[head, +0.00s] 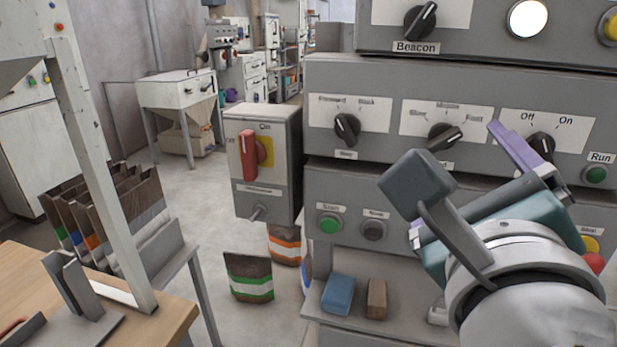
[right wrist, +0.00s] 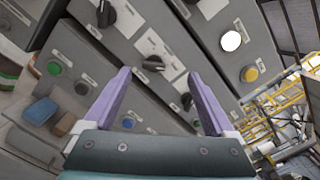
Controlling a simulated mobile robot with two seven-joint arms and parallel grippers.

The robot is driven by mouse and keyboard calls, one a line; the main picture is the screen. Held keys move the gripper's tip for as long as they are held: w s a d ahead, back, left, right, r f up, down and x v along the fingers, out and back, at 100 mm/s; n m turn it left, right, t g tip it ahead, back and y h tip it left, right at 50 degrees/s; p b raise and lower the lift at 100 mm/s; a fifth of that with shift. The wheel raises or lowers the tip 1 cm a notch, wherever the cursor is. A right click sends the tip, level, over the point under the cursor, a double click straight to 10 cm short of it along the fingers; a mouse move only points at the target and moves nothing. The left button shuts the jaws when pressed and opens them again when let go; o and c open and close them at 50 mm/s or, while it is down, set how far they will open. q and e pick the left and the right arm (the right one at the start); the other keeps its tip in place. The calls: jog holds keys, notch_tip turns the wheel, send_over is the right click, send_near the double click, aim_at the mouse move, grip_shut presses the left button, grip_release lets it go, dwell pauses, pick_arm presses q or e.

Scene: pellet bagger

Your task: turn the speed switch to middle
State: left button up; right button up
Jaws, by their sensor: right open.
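The speed switch (head: 443,137) is a black rotary knob under a white plate marked Slow, Middle and Fast, on the grey control panel (head: 380,75). Its pointer leans to the right, toward Fast. It also shows in the right wrist view (right wrist: 153,62), ahead of the fingers and apart from them. My right gripper (head: 455,180) is open and empty, in front of the panel, below and right of the speed switch. Its two purple fingers show in the right wrist view (right wrist: 158,98). My left gripper is not seen.
A Forward/Back knob (head: 347,128) is left of the speed switch, and an Off/On knob (head: 541,147) is right of it, near one purple finger. Start (head: 329,224) and Run (head: 595,174) buttons are nearby. A box with a red handle (head: 249,153) stands left.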

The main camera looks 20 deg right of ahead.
aim_at(443, 140)
jog(key=shift+m+g, duration=0.5)
jog(key=x, duration=0.3)
jog(key=f+p+x, duration=0.1)
jog(key=x, duration=0.5)
jog(key=shift+s+d+f, duration=0.1)
jog(key=shift+d+f, duration=0.15)
jog(key=shift+w+d, duration=0.25)
jog(key=shift+w, duration=0.15)
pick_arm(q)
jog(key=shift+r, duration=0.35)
pick_arm(e)
jog(key=c, duration=0.6)
pick_arm(q)
jog(key=shift+p, duration=0.3)
pick_arm(e)
jog(key=c, duration=0.8)
